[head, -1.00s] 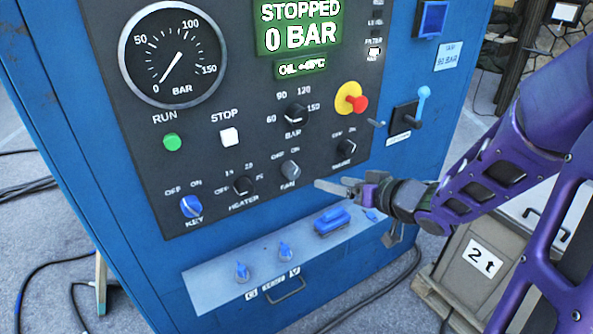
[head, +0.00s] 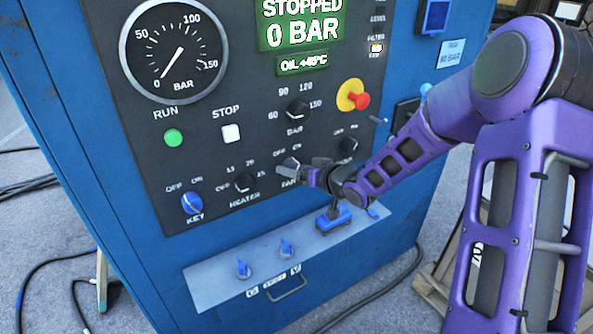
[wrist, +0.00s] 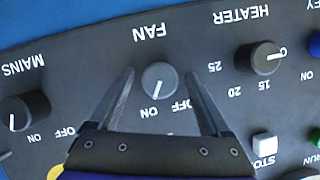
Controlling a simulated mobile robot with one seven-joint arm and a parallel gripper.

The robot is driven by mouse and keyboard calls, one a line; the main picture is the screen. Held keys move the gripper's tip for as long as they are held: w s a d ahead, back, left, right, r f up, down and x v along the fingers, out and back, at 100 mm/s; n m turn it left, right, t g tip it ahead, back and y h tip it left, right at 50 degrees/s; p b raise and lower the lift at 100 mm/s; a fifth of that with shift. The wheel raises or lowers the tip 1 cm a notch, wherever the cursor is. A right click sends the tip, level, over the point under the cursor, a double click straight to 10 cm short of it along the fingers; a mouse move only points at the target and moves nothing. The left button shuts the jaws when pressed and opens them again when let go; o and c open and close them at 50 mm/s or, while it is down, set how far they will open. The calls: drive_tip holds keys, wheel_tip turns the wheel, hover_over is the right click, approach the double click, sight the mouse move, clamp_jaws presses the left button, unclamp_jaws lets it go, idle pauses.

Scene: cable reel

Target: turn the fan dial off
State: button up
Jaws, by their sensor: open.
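The fan dial (wrist: 160,78) is a small grey round knob on the dark panel. In the wrist view, which shows the panel upside down, its white line points toward the ON label rather than OFF. My gripper (wrist: 159,74) is open, with one finger on each side of the dial and a visible gap to both. In the head view my gripper (head: 291,171) is at the fan dial and partly hides it and its label. The wrist view does not clearly show how far the fingertips are from the panel.
The heater dial (head: 245,182) and the mains dial (head: 347,144) flank the fan dial. The bar dial (head: 298,110) and the red emergency knob (head: 361,100) are above. A grey shelf (head: 215,285) with blue items juts out below. My arm covers the right side.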

clamp_jaws()
idle(0.4)
drive_tip(key=shift+f+b, duration=0.15)
drive_tip(key=shift+b, duration=0.45)
drive_tip(key=b, duration=0.1)
drive_tip(key=n+h+b, duration=0.1)
drive_tip(key=b, duration=0.1)
drive_tip(key=shift+a+f+n+t, duration=0.1)
drive_tip(key=shift+f+n+t, duration=0.05)
drive_tip(key=shift+n+t, duration=0.15)
drive_tip(key=shift+s+a+r+n+t+h+b, duration=0.1)
drive_tip(key=shift+n+t+h+b, duration=0.45)
drive_tip(key=shift+n+b, duration=0.55)
drive_tip(key=shift+w+d+r+n+t+h+b, duration=0.1)
drive_tip(key=shift+n+t+h+b, duration=0.45)
drive_tip(key=shift+n+b, duration=0.55)
drive_tip(key=shift+s+a+r+n+t+h+b, duration=0.1)
drive_tip(key=shift+n+t+h+b, duration=0.4)
drive_tip(key=shift+n+b, duration=0.6)
